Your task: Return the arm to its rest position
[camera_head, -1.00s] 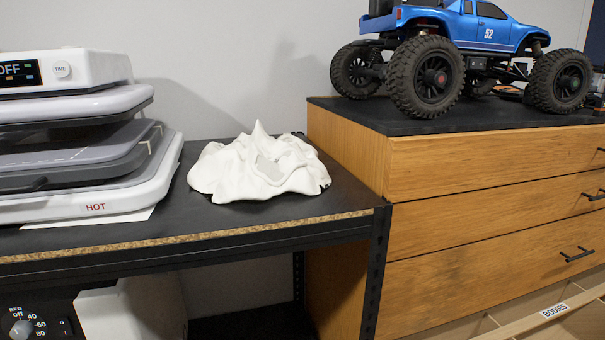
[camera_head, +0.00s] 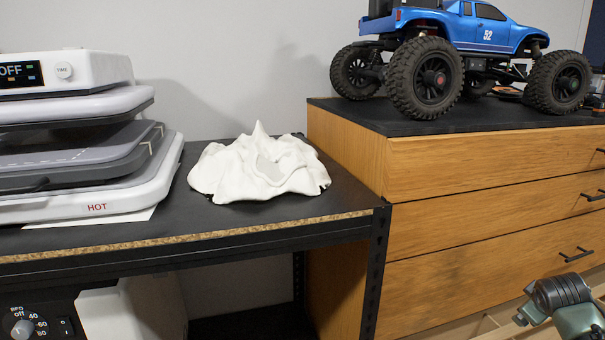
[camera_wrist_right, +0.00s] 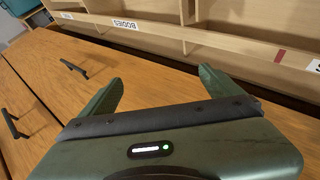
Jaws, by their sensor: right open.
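In the right wrist view my right gripper (camera_wrist_right: 157,88) is open. Its two green fingers stand wide apart with nothing between them. Beyond them are the wooden drawer front (camera_wrist_right: 135,68) and an open wooden shelf unit (camera_wrist_right: 145,40) with a "BODIES" label. In the head view part of my right arm (camera_head: 562,300) shows at the lower right corner, in front of the cabinet's lower part. The right fingertips are not seen in the head view. My left gripper is in neither view.
A crumpled white cloth-like heap (camera_head: 258,172) lies on the black bench (camera_head: 330,205). A heat press (camera_head: 90,200) marked HOT stands at left. A blue crawler truck (camera_head: 470,32) stands on the wooden drawer cabinet (camera_head: 480,165), whose dark handles stick out. Bare bench surrounds the white heap.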

